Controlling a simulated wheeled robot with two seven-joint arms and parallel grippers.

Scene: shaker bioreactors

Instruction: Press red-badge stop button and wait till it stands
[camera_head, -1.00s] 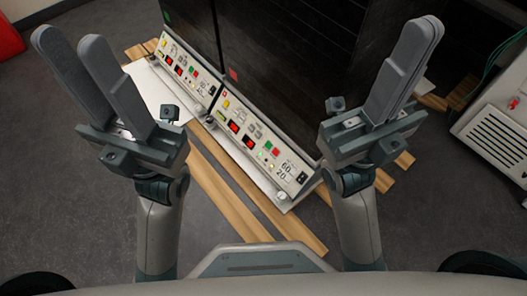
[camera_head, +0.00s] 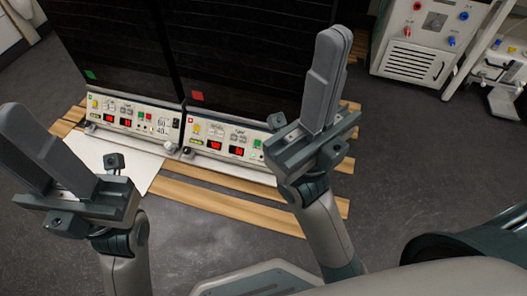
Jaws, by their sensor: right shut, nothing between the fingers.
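Two dark shaker cabinets stand side by side, each with a sloped white control panel below. The right cabinet bears a red badge (camera_head: 197,96); the left one bears a green badge (camera_head: 91,75). The red-badge panel (camera_head: 215,131) shows a yellow knob and lit red displays. A green button (camera_head: 257,143) shows near its right end; that end, with its red button, is largely hidden by my right gripper (camera_head: 334,38). That gripper is shut and empty, pointing up, apart from the panel.
The cabinets stand on wooden slats (camera_head: 230,200). A white sheet (camera_head: 120,160) lies in front of the left panel. A grey-white machine (camera_head: 420,45) with knobs and a vent stands at back right. Dark floor is free in front and to the right.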

